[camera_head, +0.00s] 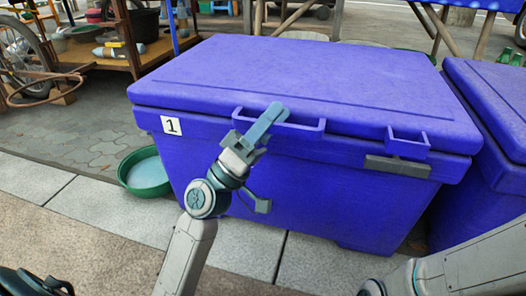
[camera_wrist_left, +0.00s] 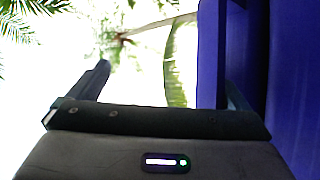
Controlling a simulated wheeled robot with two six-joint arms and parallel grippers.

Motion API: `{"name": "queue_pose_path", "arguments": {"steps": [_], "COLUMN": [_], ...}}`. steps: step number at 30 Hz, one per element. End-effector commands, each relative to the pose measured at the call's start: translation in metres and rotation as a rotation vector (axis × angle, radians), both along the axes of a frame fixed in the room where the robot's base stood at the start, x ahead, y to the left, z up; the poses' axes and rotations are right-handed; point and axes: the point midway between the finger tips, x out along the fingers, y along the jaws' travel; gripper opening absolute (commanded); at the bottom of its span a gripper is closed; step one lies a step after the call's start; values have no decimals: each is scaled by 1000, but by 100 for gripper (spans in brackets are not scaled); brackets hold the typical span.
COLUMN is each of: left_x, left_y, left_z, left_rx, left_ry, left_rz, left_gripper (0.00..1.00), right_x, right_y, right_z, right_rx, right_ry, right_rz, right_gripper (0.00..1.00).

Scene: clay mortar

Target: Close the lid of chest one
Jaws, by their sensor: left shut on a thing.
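Chest one (camera_head: 290,180) is a blue-purple box with a white label "1" on its front left. Its lid (camera_head: 300,75) lies flat over the body, with no clear gap visible in the head view. A loop handle (camera_head: 305,128) juts from the lid's front edge. My left gripper (camera_head: 264,122) is at the left end of this handle and is shut on the lid's handle. In the left wrist view its fingers (camera_wrist_left: 165,85) stand apart, with a purple part (camera_wrist_left: 212,50) by the right finger. The exact contact is hard to see. My right gripper is out of view.
A second purple chest (camera_head: 490,100) stands close on the right. A green basin (camera_head: 145,172) sits on the paving by the chest's left side. A wooden cart (camera_head: 125,55) is at the back left. The paving in front is clear apart from my arms.

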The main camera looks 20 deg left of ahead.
Motion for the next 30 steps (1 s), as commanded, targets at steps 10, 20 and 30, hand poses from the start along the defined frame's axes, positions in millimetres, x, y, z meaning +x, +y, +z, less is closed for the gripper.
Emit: {"name": "queue_pose_path", "arguments": {"steps": [10,20,30], "left_x": [-8,-14,-17], "left_y": [8,16,25], "left_z": [-28,-46,-68], "left_rx": [6,8,7], "left_ry": [16,12,16], "left_rz": [-10,-14,-10], "left_gripper": [48,39,39], "right_x": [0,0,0], "right_y": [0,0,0], "right_z": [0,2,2], "right_rx": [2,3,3], "right_ry": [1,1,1], "right_rz": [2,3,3], "right_gripper": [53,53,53]}}
